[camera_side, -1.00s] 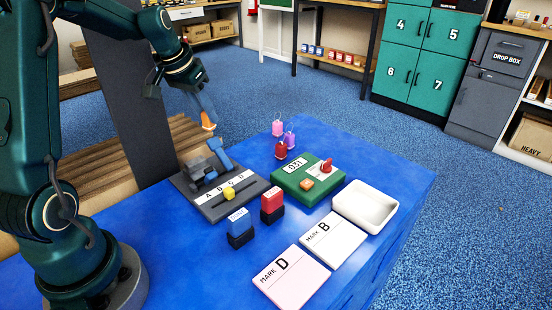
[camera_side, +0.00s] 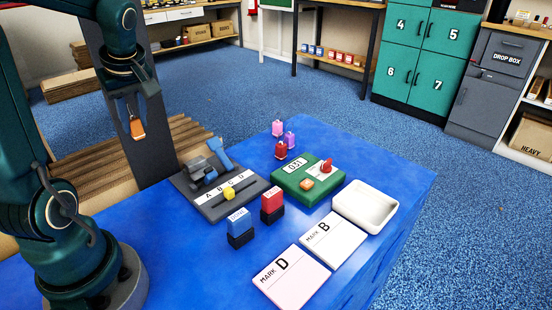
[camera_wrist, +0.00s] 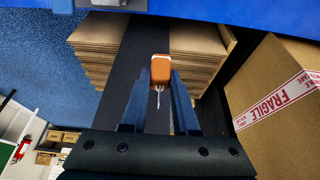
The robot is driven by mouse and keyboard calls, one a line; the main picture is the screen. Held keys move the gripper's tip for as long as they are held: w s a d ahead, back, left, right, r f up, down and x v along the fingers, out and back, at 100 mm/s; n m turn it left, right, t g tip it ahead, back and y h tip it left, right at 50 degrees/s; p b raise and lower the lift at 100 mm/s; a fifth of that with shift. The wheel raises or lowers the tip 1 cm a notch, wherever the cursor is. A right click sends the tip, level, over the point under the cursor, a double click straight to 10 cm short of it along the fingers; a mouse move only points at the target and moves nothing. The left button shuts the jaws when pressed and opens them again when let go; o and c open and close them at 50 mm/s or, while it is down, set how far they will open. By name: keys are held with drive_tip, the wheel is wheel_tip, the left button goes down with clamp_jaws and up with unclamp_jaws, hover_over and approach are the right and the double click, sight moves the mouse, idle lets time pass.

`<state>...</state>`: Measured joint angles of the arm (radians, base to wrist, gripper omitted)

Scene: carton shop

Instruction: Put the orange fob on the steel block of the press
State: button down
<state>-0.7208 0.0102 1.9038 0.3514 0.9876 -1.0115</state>
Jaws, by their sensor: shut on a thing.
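The orange fob (camera_side: 137,129) hangs from my gripper (camera_side: 133,108), high above and left of the press. In the wrist view the fob (camera_wrist: 161,69) sits between the tips of my gripper's two blue fingers (camera_wrist: 159,88), with a pale loop trailing back from it. The press (camera_side: 210,188) stands at the left back of the blue table. It has a dark grey base, a blue lever, a strip lettered A B C D and a yellow slider knob (camera_side: 229,193). Its steel block (camera_side: 197,171) looks grey beside the lever; its top is partly hidden.
Blue and red stamps (camera_side: 272,204) stand before the press. A green device (camera_side: 309,181), a white tray (camera_side: 366,206), and two marked cards (camera_side: 334,240) lie to the right. Pink, purple and red fobs (camera_side: 281,149) stand at the back. Stacked cardboard (camera_side: 100,160) lies beyond the table.

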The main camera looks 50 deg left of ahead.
drive_tip(key=w+d+f, duration=0.2)
drive_tip(key=w, duration=0.1)
drive_tip(key=w+d+f, duration=0.2)
drive_tip(key=w, duration=0.1)
drive_tip(key=w+d+f, duration=0.2)
drive_tip(key=w, duration=0.1)
drive_tip(key=shift+w+d+f, duration=0.25)
drive_tip(key=shift+w+f, duration=0.05)
drive_tip(key=shift+f, duration=2)
drive_tip(key=c, duration=0.7)
unclamp_jaws()
drive_tip(key=shift+f, duration=0.15)
